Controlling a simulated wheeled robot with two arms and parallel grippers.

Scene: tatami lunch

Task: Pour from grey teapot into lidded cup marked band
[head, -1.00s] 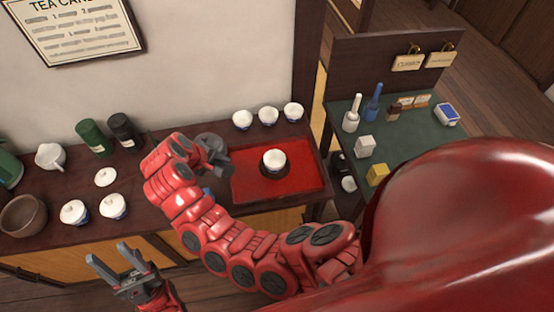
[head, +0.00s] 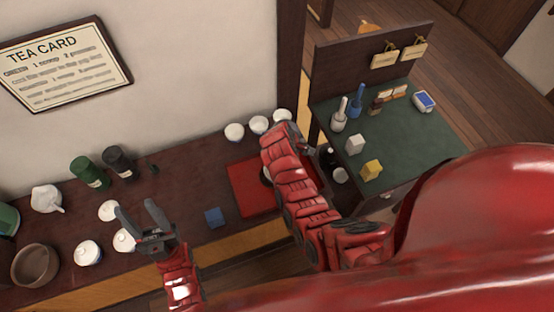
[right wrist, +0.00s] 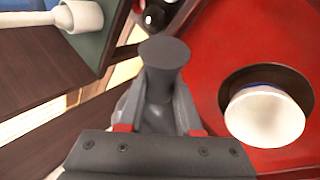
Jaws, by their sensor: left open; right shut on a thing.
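My right gripper (right wrist: 164,90) is shut on a dark grey piece with a round flat end (right wrist: 164,53), seemingly the grey teapot's handle. My left gripper (head: 138,210) is open and empty above the counter's front.
Lidded white cups (head: 88,252), a loose lid (head: 108,210), a brown bowl (head: 36,265), a white pitcher (head: 46,199) and a blue cube (head: 214,217) are on the counter. Several white cups (head: 234,132) stand behind the tray. A green side table (head: 400,135) holds small items.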

